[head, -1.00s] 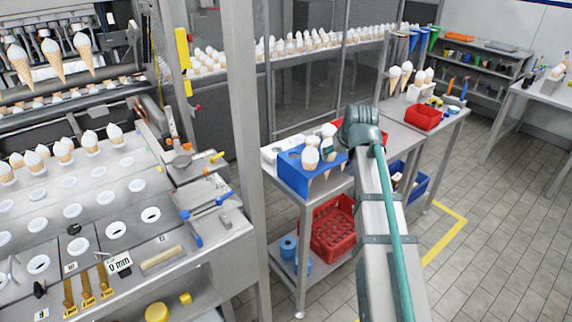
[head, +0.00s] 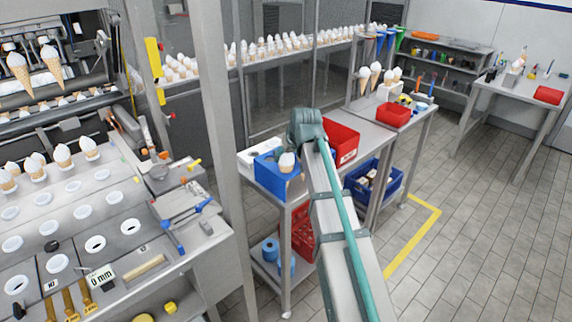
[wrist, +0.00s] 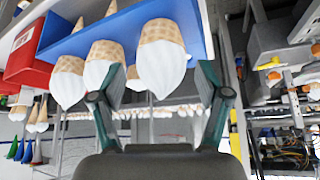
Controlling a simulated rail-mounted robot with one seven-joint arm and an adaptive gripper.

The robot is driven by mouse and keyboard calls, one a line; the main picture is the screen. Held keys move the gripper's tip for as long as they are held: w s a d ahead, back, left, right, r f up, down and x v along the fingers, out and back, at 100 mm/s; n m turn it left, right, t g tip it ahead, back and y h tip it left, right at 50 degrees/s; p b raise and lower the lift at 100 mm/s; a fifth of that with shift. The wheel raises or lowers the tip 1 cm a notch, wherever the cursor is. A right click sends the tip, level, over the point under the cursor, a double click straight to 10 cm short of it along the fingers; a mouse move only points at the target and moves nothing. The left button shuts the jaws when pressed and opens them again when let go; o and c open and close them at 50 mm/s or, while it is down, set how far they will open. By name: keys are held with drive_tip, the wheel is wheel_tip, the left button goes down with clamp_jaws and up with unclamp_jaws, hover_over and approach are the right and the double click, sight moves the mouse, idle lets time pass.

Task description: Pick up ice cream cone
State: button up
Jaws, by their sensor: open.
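In the wrist view, which looks upside down, three large cones with white tops and waffle bodies sit in a blue holder (wrist: 205,28). They are a right cone (wrist: 162,45), a middle cone (wrist: 103,62) and a left cone (wrist: 69,80). My gripper (wrist: 162,72) is open, its two green fingers either side of the right cone's white top in the picture. I cannot tell whether they touch it. In the head view, the blue holder (head: 262,178) stands on a metal table with one cone (head: 287,162) showing; my arm hides the others and my fingers.
A white tray (head: 257,156) sits beside the blue holder, and a red bin (head: 342,143) stands behind my arm. A metal upright (head: 212,120) rises to the left. A blue crate (head: 378,183) is on the lower shelf. The right floor is clear.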

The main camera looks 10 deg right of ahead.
sight(286, 170)
drive_tip(key=shift+p+x, duration=0.65)
drive_tip(key=shift+x, duration=1.5)
drive_tip(key=shift+a, duration=0.1)
drive_tip(key=c, duration=0.6)
